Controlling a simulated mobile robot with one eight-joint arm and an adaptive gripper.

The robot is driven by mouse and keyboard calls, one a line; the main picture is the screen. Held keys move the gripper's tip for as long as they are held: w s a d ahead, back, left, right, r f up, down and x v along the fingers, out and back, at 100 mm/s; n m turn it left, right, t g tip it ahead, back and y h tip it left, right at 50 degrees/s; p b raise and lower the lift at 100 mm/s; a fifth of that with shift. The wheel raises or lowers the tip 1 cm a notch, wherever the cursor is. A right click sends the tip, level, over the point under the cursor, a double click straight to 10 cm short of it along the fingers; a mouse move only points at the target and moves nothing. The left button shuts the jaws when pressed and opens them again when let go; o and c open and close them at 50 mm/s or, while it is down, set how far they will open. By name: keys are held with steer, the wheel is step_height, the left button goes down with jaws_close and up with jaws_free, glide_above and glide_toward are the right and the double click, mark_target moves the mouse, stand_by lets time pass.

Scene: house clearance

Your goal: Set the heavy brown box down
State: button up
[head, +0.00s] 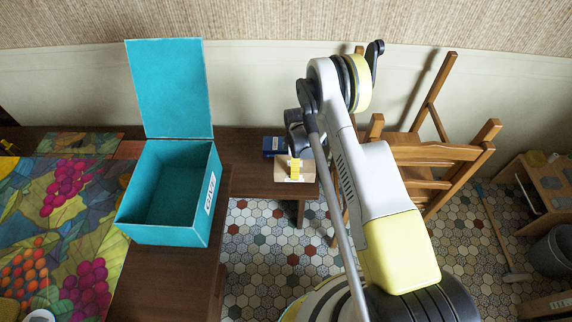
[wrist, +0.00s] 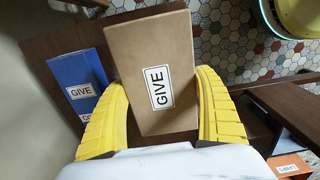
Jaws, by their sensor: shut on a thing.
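The brown box (wrist: 155,50) has a white label reading GIVE and sits between the two yellow fingers in the wrist view. My gripper (wrist: 161,80) is shut on it, one finger along each side. In the head view the brown box (head: 309,170) is over the end of the dark wooden bench by the wall, with one yellow finger of my gripper (head: 294,169) in front of it. I cannot tell whether its underside touches the bench. My arm hides part of this area in the head view.
A blue box (wrist: 72,80) labelled GIVE stands close to the left of the brown box; it also shows in the head view (head: 270,144). An open teal box (head: 165,226) stands on the table at left. A wooden chair (head: 435,160) stands right of my arm.

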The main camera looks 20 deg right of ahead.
mark_target(313, 168)
steer(key=s+d+r, duration=0.1)
steer(key=d, duration=0.1)
steer(key=s+d+r+p, duration=0.1)
steer(key=d+r, duration=0.1)
steer(key=s+d+r+p, duration=0.1)
steer(key=s+d, duration=0.1)
steer(key=shift+r, duration=0.25)
